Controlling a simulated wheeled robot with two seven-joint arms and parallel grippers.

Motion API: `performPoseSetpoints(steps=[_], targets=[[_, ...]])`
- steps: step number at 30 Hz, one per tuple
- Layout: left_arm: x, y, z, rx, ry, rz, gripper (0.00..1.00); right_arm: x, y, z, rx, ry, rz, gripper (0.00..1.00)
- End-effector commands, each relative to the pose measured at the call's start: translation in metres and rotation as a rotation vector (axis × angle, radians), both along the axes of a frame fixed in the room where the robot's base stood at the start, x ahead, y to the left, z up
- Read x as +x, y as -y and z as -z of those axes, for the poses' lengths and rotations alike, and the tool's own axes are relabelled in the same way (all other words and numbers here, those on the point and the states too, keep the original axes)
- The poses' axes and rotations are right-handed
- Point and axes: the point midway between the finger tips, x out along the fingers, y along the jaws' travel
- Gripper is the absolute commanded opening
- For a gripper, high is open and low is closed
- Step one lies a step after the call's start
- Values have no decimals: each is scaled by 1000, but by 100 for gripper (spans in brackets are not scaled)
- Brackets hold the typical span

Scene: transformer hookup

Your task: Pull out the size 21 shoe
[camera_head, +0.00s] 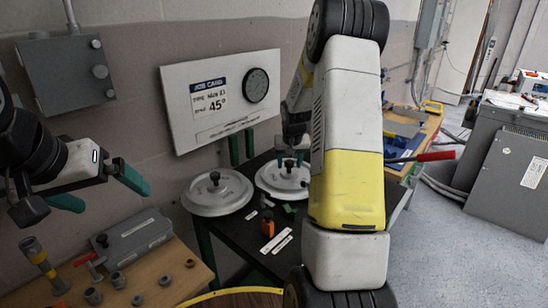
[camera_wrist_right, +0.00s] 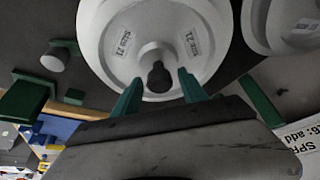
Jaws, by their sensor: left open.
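The size 21 shoe appears as a round white disc (camera_wrist_right: 105,50) with printed "21" labels and a black knob (camera_wrist_right: 157,76), filling the top of the right wrist view. In the head view it seems to be the right disc (camera_head: 270,183) on the dark table, partly behind my right arm. My right gripper (camera_wrist_right: 158,92) has its green fingers apart, one on each side of the knob in the picture; contact cannot be told. It also shows over the disc in the head view (camera_head: 290,150). My left gripper (camera_head: 100,190) is open and empty at the left, above the wooden bench.
A second white disc (camera_head: 205,200) stands left of it. A job card board (camera_head: 220,130) showing "21" and "45°" is behind. An orange-black item (camera_head: 267,226) and labels lie in front. The wooden bench (camera_head: 185,275) holds a grey box (camera_head: 137,240) and small parts.

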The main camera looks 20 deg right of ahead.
Motion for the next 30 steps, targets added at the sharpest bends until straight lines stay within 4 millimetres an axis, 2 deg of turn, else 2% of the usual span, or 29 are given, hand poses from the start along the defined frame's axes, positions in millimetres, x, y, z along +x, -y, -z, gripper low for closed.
performPoseSetpoints(steps=[1, 6, 7, 30], targets=[[0, 0, 0, 0, 0, 0, 100, 0, 0, 0, 0, 0, 0, 37], [0, 0, 0, 0, 0, 0, 100, 0, 0, 0, 0, 0, 0, 4], [0, 0, 0, 0, 0, 0, 100, 0, 0, 0, 0, 0, 0, 0], [0, 0, 0, 0, 0, 0, 100, 0, 0, 0, -1, 0, 0, 0]])
